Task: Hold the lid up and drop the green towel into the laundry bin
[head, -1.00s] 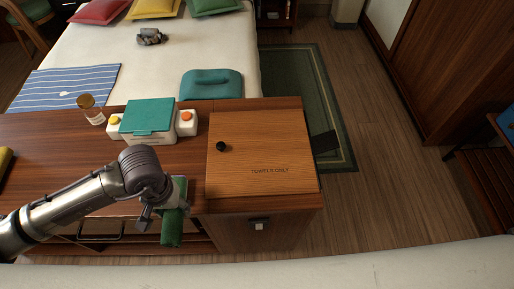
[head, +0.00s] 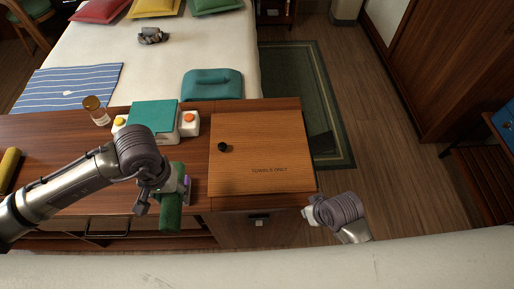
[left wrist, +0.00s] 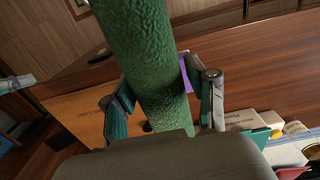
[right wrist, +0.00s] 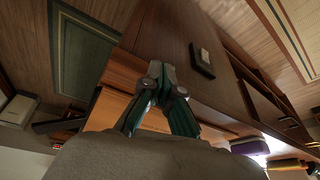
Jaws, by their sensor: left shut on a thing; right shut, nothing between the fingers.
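The green towel (head: 172,200) is a rolled, textured cylinder. My left gripper (head: 170,184) is shut on it, left of the bin lid and over the front of the counter; the left wrist view shows the towel (left wrist: 150,60) between both fingers. The laundry bin lid (head: 262,160) is a flat wooden panel marked "TOWELS ONLY", with a black knob (head: 223,147), and lies closed on the bin (head: 290,228). My right gripper (head: 307,212) is shut and empty by the lid's front right corner; its fingertips (right wrist: 157,72) meet in the right wrist view. The bin's inside is hidden.
A white box with a teal lid (head: 153,116) and a small jar (head: 94,108) stand on the counter (head: 60,150) at left. A yellow roll (head: 9,168) lies at the far left.

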